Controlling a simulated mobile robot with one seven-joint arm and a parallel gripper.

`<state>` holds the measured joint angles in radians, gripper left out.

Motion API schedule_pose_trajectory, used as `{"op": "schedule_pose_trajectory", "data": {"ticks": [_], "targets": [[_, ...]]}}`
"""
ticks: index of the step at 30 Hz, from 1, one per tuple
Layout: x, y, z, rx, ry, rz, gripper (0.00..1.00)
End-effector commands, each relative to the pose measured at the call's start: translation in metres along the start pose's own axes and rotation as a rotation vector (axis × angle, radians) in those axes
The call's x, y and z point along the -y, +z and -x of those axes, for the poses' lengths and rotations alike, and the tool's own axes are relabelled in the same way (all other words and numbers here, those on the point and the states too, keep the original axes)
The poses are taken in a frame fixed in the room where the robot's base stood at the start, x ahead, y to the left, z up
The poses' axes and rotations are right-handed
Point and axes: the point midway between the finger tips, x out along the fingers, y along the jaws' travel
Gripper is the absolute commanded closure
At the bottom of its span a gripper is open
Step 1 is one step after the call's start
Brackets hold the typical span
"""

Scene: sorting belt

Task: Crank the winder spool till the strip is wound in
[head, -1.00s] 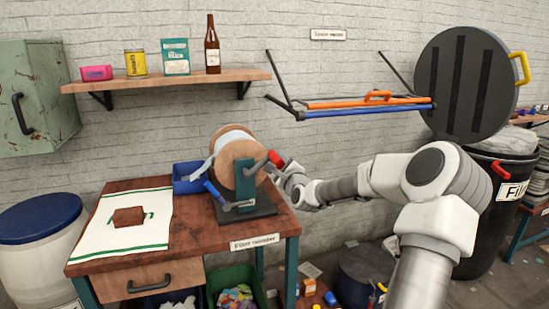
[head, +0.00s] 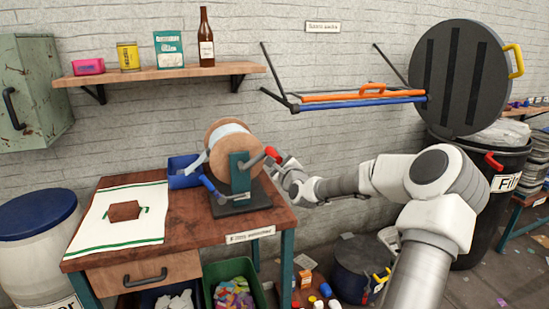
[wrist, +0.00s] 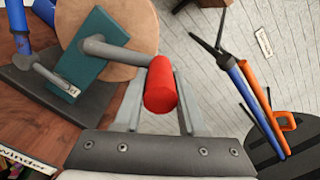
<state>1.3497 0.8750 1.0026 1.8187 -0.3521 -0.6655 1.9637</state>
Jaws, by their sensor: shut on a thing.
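The winder spool (head: 217,134) has wooden flanges and a pale wound core. It stands on a teal bracket (head: 240,172) with a dark base (head: 247,203) on the workbench. A pale strip (head: 195,164) hangs from its left side toward a blue bin (head: 178,178). A grey crank arm (wrist: 117,51) ends in a red knob (wrist: 160,86). My gripper (head: 279,163) is at the knob. In the wrist view my gripper (wrist: 158,100) has a finger on each side of the knob and is shut on it. A blue-handled lever (head: 209,185) sits at the bracket's lower left.
A white cloth (head: 97,222) with a brown block (head: 125,211) lies on the bench's left. A shelf (head: 160,78) with several items hangs above. A folded orange and blue rack (head: 360,103) is on the wall at right. A black bin (head: 473,220) stands right of the arm.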

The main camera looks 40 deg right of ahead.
Motion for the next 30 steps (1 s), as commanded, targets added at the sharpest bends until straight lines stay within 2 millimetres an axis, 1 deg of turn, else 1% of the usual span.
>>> {"op": "schedule_pose_trajectory", "data": {"ticks": [1,5,14,17,20,23,30], "targets": [[0.003,0.000,-0.001,0.001,-0.006,0.001,0.55],[0.002,0.000,0.000,0.000,-0.004,0.001,0.31],[0.001,0.000,0.000,0.000,-0.001,0.001,0.31],[0.001,0.000,0.005,-0.001,-0.001,0.001,0.31],[0.002,-0.001,0.015,-0.002,-0.001,0.002,0.31],[0.001,-0.001,0.031,-0.003,-0.001,0.001,0.31],[0.003,-0.001,0.080,-0.004,-0.002,0.002,0.31]]}}
